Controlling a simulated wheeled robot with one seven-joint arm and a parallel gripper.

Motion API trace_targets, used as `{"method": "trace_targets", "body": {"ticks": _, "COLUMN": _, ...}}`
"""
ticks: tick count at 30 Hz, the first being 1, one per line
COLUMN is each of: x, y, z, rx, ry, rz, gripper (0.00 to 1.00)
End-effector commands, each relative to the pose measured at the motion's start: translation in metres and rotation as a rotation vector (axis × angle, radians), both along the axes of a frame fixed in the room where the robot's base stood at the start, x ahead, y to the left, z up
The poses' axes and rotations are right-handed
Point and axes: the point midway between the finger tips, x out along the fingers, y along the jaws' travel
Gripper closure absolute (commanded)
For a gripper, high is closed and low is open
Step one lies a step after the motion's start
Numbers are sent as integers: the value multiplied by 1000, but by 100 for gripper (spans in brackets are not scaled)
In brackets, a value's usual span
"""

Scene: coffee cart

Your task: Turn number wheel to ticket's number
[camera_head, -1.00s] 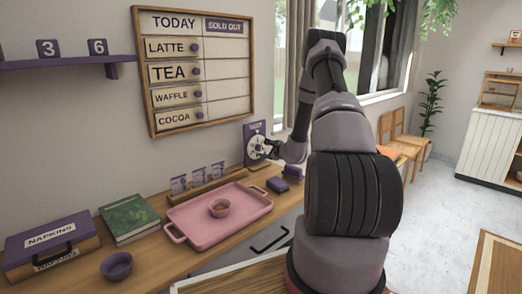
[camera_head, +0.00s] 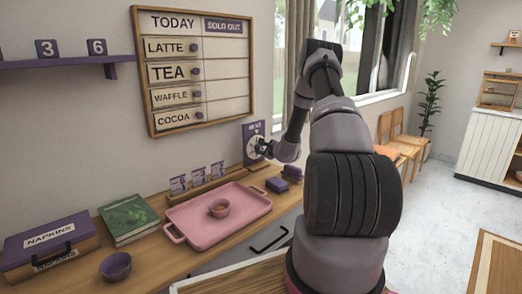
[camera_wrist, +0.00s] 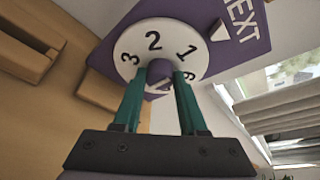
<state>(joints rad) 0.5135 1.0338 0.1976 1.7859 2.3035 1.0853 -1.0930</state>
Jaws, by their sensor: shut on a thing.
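The number wheel (camera_wrist: 133,68) is a white disc on a purple board marked NEXT (camera_wrist: 262,12), which stands at the back of the counter in the head view (camera_head: 249,130). The wrist view shows 3, 2 and 1 on it; the 1 is nearest the white pointer triangle (camera_wrist: 218,31). My gripper (camera_wrist: 158,84) has its green fingers on either side of the wheel's purple central knob (camera_wrist: 160,70), shut on it. The fingers partly hide the lower numbers. Several small purple-and-white cards (camera_head: 198,173) stand in a wooden holder; any number on them is too small to read.
A pink tray (camera_head: 185,230) with a small bowl (camera_head: 219,208) lies in front of the cards. Purple blocks (camera_head: 277,185) sit near the board. A green book (camera_head: 128,218), a napkin box (camera_head: 50,245) and a purple bowl (camera_head: 116,266) stand at left. A menu board hangs above.

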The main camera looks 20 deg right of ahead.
Motion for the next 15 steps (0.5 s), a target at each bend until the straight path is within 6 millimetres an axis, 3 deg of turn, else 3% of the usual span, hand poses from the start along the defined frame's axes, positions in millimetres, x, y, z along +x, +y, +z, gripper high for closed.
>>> {"method": "trace_targets", "body": {"ticks": 8, "x": 0, "y": 0, "z": 1, "rx": 60, "ry": 22, "rz": 1, "gripper": 100}}
{"method": "trace_targets", "body": {"ticks": 15, "x": 1, "y": -2, "z": 2, "rx": 215, "ry": 78, "rz": 2, "gripper": 100}}
